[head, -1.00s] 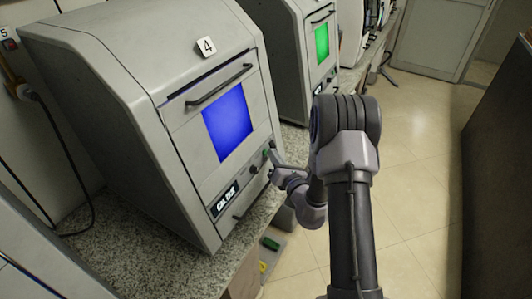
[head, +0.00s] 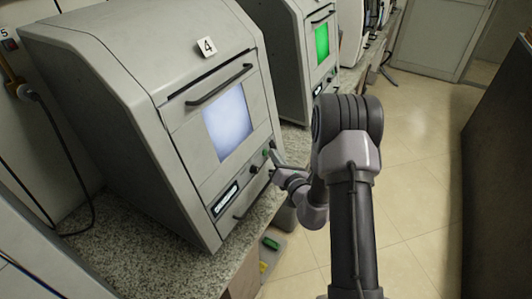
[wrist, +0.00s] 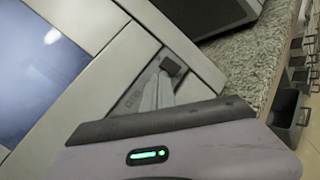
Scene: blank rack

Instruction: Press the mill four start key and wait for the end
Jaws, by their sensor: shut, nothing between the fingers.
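Mill four (head: 120,90) is a grey cabinet with a "4" plate (head: 207,46) on top. Its window (head: 228,122) glows pale bluish white. A small lit display (head: 225,198) sits low on its front, too small to read. A green key (head: 265,152) shows on the front's right side, with a dark knob (head: 253,169) below left. My gripper (head: 273,154) is shut and empty, its tip close by the green key; I cannot tell if they touch. In the wrist view the shut fingers (wrist: 158,92) point at a dark square part (wrist: 171,65) on the panel.
A second mill with a green window (head: 321,42) stands behind. The speckled counter (head: 130,250) runs under the machines. The tiled floor (head: 420,150) at right is open, bounded by a dark surface (head: 498,160).

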